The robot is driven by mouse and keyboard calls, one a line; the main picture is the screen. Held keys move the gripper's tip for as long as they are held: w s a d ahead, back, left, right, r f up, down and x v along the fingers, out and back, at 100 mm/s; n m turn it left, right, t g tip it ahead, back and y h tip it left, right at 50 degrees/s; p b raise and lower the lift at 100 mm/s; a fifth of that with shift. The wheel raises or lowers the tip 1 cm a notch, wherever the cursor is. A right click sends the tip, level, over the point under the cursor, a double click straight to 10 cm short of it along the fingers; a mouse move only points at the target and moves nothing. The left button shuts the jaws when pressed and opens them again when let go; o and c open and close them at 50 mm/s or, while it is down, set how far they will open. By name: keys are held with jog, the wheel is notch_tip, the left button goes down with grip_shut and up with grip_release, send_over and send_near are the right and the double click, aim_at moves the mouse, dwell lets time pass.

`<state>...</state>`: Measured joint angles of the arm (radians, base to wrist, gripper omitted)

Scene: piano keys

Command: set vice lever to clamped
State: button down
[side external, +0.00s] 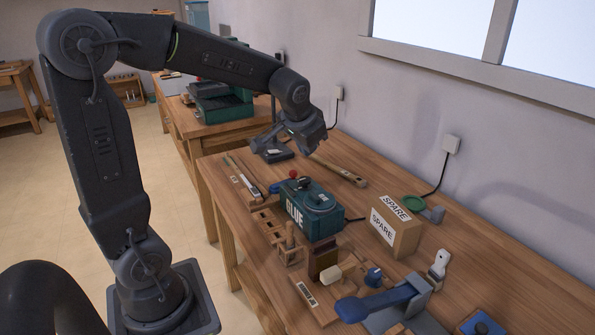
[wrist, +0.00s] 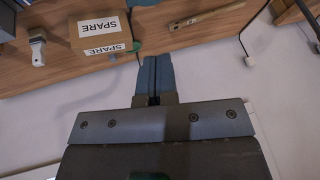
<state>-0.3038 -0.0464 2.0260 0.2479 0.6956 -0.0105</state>
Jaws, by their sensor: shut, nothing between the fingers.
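A blue lever (side external: 375,303) on a grey metal base (side external: 418,286) is at the front right of the bench in the side view. It lies low, with its rounded end toward the left. I cannot tell whether this is the vice lever or which setting it is at. My gripper (side external: 310,132) is high over the far part of the bench, well away from the lever. In the wrist view my gripper's blue fingers (wrist: 153,76) are together and empty. The lever does not show in the wrist view.
A green GLUE box (side external: 310,210), a wooden rack (side external: 288,245) and a SPARE box (side external: 397,228) stand between my gripper and the lever. A brush (side external: 438,268) and a blue block (side external: 483,324) lie to the right. The wall (side external: 440,90) bounds the bench's back.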

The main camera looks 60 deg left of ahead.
jog(key=shift+n+g+y, duration=0.4)
jog(key=shift+g+y, duration=0.3)
jog(key=shift+y, duration=0.2)
jog(key=w+a+f, duration=0.2)
jog(key=a+f, duration=0.2)
jog(key=a, duration=0.2)
jog(key=w+a+f, duration=0.3)
jog(key=a+f, duration=0.1)
jog(key=a, duration=0.2)
jog(key=w+a+f, duration=0.3)
jog(key=a+f, duration=0.2)
jog(key=a, duration=0.2)
send_over(284, 181)
jog(key=w+d, duration=0.3)
jog(key=w, duration=0.1)
jog(key=f, duration=0.8)
jog(key=shift+s+f, duration=0.2)
jog(key=shift+f, duration=0.15)
